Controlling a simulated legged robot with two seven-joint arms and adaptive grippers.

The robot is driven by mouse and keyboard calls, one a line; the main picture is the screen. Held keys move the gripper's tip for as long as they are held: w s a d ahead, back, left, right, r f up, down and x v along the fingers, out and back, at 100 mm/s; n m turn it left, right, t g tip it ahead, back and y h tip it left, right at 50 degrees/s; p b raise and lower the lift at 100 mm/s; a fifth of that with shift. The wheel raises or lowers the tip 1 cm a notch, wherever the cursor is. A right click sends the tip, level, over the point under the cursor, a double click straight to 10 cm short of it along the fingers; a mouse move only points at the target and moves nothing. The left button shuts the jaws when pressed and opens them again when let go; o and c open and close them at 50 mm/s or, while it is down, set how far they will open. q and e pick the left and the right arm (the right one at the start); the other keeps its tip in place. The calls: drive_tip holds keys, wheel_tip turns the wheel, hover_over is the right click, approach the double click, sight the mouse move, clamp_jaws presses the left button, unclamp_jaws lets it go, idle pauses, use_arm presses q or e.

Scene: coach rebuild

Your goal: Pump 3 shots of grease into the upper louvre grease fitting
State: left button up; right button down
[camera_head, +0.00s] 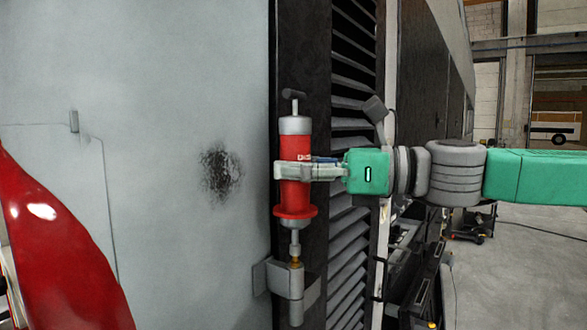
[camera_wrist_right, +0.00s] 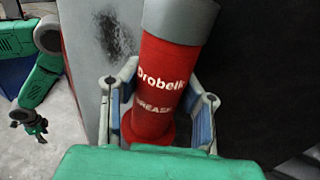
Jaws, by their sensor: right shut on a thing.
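A red grease gun (camera_head: 295,140) with grey end caps and a dark T-handle (camera_head: 293,95) on top stands upright, nozzle down. My right gripper (camera_head: 290,171) is shut around its barrel. In the right wrist view the red barrel (camera_wrist_right: 158,70) sits between the two fingers. The nozzle (camera_head: 295,240) meets a small brass fitting (camera_head: 295,262) on top of a grey cylinder (camera_head: 296,285); I cannot tell whether it is fully seated. A grey bracket (camera_head: 268,276) holds that cylinder. My left gripper (camera_wrist_right: 30,122) hangs at the left in the right wrist view, small, its opening unclear.
A black louvre panel (camera_head: 350,100) stands behind and right of the gun. A grey body panel (camera_head: 150,170) with a dark smudge (camera_head: 221,172) fills the left. A glossy red shape (camera_head: 60,260) is at lower left. Open floor (camera_head: 530,250) lies at right.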

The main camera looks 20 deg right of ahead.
drive_tip(key=shift+f, duration=0.55)
drive_tip(key=shift+r, duration=0.2)
drive_tip(key=shift+r+p, duration=0.6)
drive_tip(key=shift+r, duration=0.3)
idle(0.4)
drive_tip(key=shift+f+b, duration=0.75)
drive_tip(key=shift+f, duration=0.3)
idle(1.2)
drive_tip(key=shift+r, duration=0.15)
drive_tip(key=shift+r+p, duration=0.55)
drive_tip(key=shift+p, duration=0.1)
drive_tip(key=shift+r, duration=0.35)
